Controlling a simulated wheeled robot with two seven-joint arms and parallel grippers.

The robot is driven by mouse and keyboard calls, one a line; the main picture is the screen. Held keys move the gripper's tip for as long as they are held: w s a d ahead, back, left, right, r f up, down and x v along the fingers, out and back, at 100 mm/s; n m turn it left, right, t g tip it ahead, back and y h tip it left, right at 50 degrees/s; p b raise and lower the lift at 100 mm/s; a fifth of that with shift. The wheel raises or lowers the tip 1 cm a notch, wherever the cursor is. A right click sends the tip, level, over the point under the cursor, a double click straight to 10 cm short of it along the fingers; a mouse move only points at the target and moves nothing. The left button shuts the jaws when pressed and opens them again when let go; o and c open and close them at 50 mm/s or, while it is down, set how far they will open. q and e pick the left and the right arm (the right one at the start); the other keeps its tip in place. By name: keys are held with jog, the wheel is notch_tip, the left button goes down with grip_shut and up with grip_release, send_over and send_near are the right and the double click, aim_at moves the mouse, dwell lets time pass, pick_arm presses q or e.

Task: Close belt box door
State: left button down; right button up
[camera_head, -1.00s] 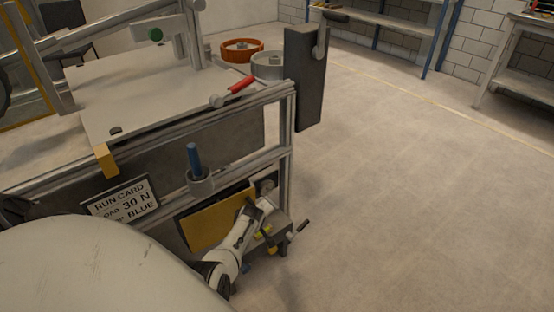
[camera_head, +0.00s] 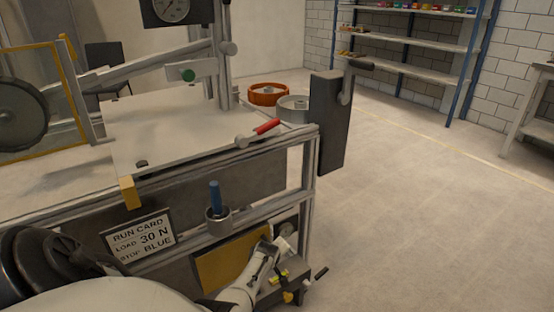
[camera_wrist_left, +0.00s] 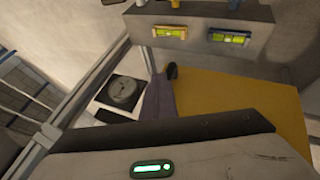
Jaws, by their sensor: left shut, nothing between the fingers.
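The yellow panel, which looks like the belt box door (camera_head: 228,262), sits low on the front of the machine frame. It fills the right of the left wrist view (camera_wrist_left: 240,105). I cannot tell whether it is fully closed. My left gripper (camera_head: 268,250) is at the panel's right end, its fingers shut and empty. In the left wrist view the fingers (camera_wrist_left: 158,97) point at a small dark knob (camera_wrist_left: 171,71) at the panel's edge; I cannot tell if they touch it. My right gripper is not in view.
A round gauge (camera_wrist_left: 123,92) sits beside the panel. A grey ledge (camera_wrist_left: 205,50) carries small yellow and green level vials. Above are a frame rail, a blue-handled pin (camera_head: 215,197) and a run card (camera_head: 139,236). The floor to the right is clear.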

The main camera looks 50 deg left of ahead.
pick_arm(q)
jog(key=s+d+r+p, duration=0.2)
jog(key=d+r+p, duration=0.3)
jog(key=d+r, duration=0.3)
jog(key=shift+s+d, duration=0.25)
jog(key=shift+d, duration=0.25)
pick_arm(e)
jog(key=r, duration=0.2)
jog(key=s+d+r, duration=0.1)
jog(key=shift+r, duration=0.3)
